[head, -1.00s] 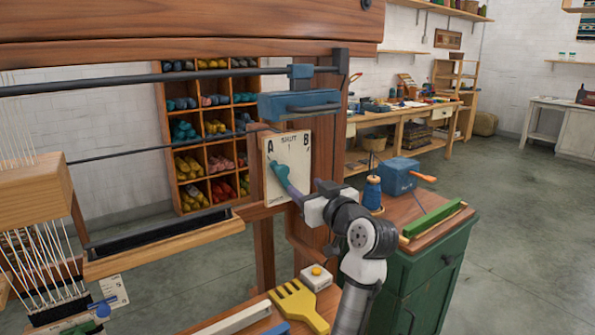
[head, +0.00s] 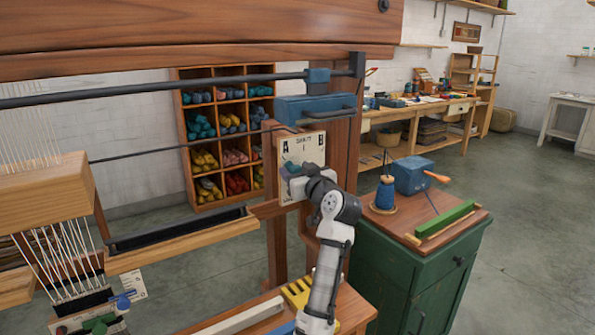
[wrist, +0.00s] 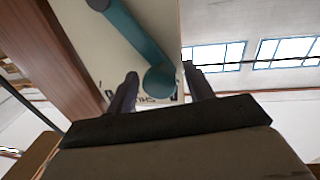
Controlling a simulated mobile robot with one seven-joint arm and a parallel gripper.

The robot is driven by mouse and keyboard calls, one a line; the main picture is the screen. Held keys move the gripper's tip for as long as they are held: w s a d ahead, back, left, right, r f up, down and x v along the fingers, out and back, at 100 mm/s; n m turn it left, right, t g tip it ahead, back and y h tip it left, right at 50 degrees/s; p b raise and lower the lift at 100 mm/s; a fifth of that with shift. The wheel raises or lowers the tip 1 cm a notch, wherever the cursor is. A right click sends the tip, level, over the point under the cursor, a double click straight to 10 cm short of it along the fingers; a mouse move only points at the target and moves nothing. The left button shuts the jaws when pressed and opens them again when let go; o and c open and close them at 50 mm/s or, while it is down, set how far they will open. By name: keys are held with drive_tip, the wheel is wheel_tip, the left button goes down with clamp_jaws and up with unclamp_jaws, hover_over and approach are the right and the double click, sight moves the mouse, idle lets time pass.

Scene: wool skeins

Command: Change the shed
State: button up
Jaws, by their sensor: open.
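A pale selector plate (head: 312,142) marked A, SHUT and B is fixed to the loom's right post. In the wrist view, its teal lever (wrist: 132,42) crosses the plate, and its round end lies between my two spread fingers. My gripper (wrist: 160,84) is open around that end, with no clear contact visible. In the head view, my gripper (head: 290,176) is in front of the plate's lower part and hides most of the lever, so its exact setting is hard to read there.
A blue handled block (head: 318,108) juts out just above the plate. A green cabinet (head: 410,285) at right carries a blue spool (head: 385,193), a blue box (head: 412,176) and a green bar (head: 445,216). A yellow comb (head: 298,292) lies on the bench below my arm.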

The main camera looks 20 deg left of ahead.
clamp_jaws()
